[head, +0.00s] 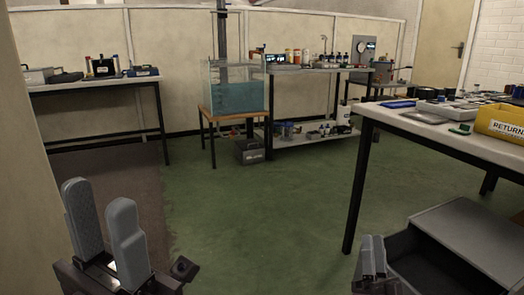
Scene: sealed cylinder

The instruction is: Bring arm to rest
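My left gripper (101,206) is at the bottom left, with its two grey finger pads pointing up and a gap between them. It is open and empty, over the brown mat and green floor. My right gripper (373,243) is at the bottom, right of centre, beside a grey open box. Its two finger pads appear close together from this angle, so I cannot tell whether it is open or shut. I see nothing held in it. No sealed cylinder can be made out for certain.
A table (424,133) on the right bears trays and a yellow RETURN bin (499,123). The grey box (465,240) stands below it. A water tank (237,96) sits on a stand at the back. A wall edge (27,190) is close at left. The middle floor is clear.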

